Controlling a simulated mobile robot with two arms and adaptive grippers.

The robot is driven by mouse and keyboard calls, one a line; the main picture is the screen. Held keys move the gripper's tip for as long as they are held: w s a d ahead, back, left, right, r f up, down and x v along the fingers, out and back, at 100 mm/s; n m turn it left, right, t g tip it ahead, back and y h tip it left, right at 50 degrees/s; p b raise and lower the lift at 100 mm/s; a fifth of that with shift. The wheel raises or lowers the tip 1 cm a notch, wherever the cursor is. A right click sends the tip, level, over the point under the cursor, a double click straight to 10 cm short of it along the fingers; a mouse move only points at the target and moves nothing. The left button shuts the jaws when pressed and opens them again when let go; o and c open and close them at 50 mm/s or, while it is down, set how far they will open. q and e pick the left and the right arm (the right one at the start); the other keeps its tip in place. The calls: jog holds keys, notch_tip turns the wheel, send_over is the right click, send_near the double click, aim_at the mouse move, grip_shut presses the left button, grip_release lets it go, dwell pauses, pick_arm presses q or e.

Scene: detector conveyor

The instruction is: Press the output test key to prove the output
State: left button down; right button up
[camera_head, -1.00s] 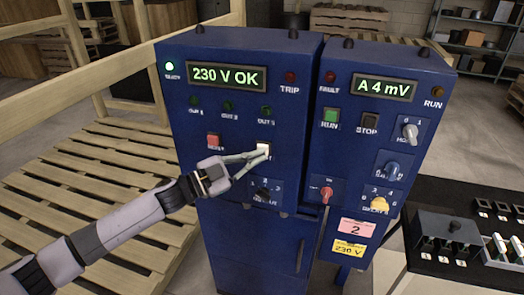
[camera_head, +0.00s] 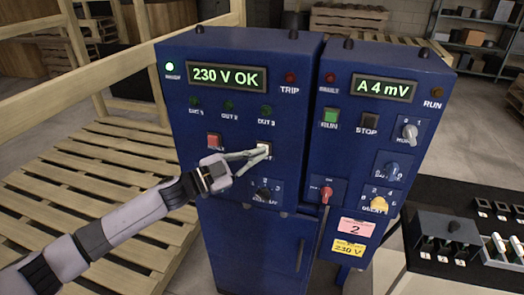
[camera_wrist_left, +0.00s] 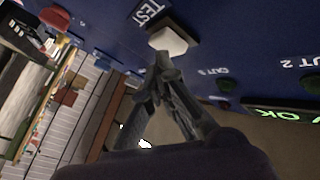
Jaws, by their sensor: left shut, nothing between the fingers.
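The output test key is a white square button (camera_head: 264,148) on the front of the left blue cabinet (camera_head: 240,250), below the OUT lamps. In the left wrist view the white key (camera_wrist_left: 168,41) shows beside the label TEST. My left gripper (camera_head: 266,152) is shut and empty, with its fingertips at the key's lower edge. In the wrist view the fingertips (camera_wrist_left: 163,60) sit just at the key; I cannot tell whether they touch it. The display (camera_head: 227,77) reads 230 V OK. The three OUT lamps (camera_head: 229,106) look dark green. My right gripper is out of view.
A red button (camera_head: 214,140) and a black rotary knob (camera_head: 264,193) lie close to the key. The right cabinet carries a display (camera_head: 383,88) reading A 4 mV, a green RUN button (camera_head: 331,117) and several knobs.

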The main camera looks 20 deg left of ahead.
pick_arm(q)
jog(key=shift+w+r, duration=0.1)
jog(key=shift+w, duration=0.3)
jog(key=shift+s, duration=0.15)
dwell(0.5)
jog(key=shift+s+p, duration=0.35)
jog(key=shift+s, duration=0.45)
jog(key=shift+s+a+p, duration=0.1)
jog(key=shift+s+p, duration=0.4)
jog(key=shift+s, duration=2)
